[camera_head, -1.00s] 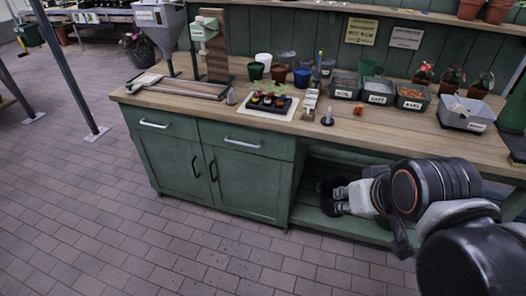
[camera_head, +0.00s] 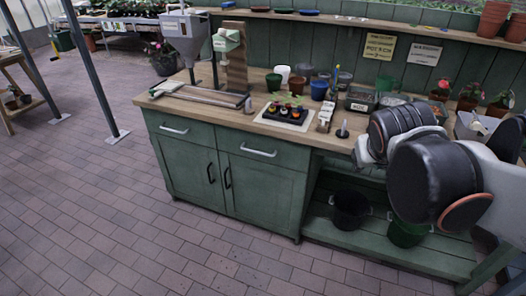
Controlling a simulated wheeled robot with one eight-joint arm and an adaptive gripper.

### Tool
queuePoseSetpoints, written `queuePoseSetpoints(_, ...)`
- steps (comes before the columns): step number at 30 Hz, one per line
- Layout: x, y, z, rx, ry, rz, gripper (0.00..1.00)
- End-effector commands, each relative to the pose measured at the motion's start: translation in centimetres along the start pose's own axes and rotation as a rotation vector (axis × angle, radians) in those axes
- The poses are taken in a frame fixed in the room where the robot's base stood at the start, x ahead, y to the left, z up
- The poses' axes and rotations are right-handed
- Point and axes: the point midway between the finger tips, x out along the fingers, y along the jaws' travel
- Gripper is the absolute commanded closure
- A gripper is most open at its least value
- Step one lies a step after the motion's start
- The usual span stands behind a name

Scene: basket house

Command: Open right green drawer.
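The right green drawer (camera_head: 285,152) is shut in the upper right of the cabinet front, flush below the worktop. It has a horizontal metal handle (camera_head: 259,153). The left green drawer (camera_head: 187,124) beside it is also shut, with a like handle. My arm reaches in from the right edge, in front of the worktop's right part. Its light grey end, with my gripper (camera_head: 364,152), is right of the right drawer and apart from it. The fingers are not clearly visible, so I cannot tell how far they are open.
Two cabinet doors (camera_head: 228,190) with dark handles are shut below the drawers. An open shelf (camera_head: 360,242) at right holds a black bucket (camera_head: 350,210) and a green bucket (camera_head: 405,232). Pots and trays crowd the wooden worktop (camera_head: 205,107). The brick floor (camera_head: 130,215) in front is clear.

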Motion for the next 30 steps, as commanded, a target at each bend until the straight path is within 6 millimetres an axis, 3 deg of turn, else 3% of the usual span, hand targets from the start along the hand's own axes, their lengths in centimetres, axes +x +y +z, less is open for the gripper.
queuePoseSetpoints(1,1.1,-0.1,-1.6,-0.016,0.009,0.017,0.71)
queuePoseSetpoints(7,5.5,-1.1,-6.7,-0.097,0.046,0.087,0.71)
queuePoseSetpoints(15,11.7,-5.5,-12.0,-0.302,0.084,0.165,0.71)
queuePoseSetpoints(24,19.0,-12.5,-15.5,-0.534,0.133,0.26,0.71)
queuePoseSetpoints(30,23.8,-18.1,-16.2,-0.683,0.173,0.328,0.71)
